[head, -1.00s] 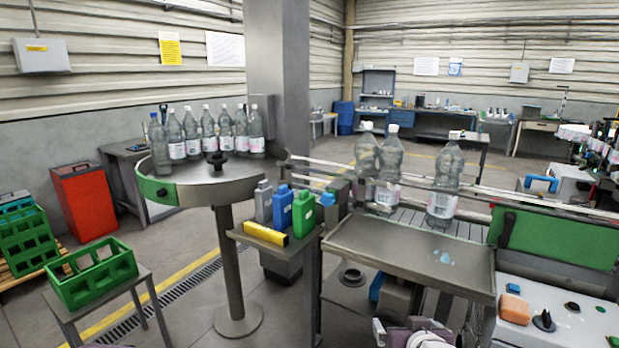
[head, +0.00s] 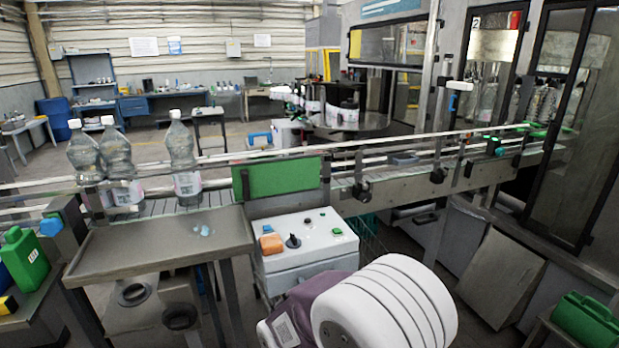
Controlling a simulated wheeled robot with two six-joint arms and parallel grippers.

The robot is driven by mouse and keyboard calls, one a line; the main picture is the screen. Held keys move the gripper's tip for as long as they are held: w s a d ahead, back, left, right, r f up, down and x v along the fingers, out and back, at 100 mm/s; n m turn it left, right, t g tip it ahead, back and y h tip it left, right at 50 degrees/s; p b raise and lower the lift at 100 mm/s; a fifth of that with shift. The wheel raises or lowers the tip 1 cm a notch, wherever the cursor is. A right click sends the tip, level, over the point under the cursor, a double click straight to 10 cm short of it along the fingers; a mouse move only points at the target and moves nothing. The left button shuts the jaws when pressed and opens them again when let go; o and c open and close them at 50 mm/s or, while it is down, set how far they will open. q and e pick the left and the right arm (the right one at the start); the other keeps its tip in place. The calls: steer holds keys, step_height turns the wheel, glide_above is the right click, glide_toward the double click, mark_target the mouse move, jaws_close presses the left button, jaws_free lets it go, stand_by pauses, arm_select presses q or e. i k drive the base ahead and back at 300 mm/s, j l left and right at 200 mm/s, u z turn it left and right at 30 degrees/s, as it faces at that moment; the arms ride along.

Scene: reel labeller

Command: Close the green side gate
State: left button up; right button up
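The green side gate (head: 282,178) is a flat green panel at the near side of the conveyor, left of centre in the head view. A grey post stands at its right end, and a dark upright piece shows at its left end. It looks roughly in line with the conveyor. I cannot tell whether it is fully shut or latched. Neither gripper is in view. A white and purple link of one of my arms fills the bottom middle, in front of the control box.
Several bottles (head: 183,160) stand on the conveyor left of the gate. A steel tray (head: 155,245) juts out below them. A white control box (head: 305,245) with buttons and an orange block (head: 271,244) sits under the gate. A green crate (head: 588,322) is at the lower right.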

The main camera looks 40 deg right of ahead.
mark_target(268, 179)
steer(key=z, duration=1.05)
steer(key=i+l, duration=0.1)
steer(key=l, duration=0.15)
steer(key=i+l, duration=0.1)
steer(key=l, duration=0.1)
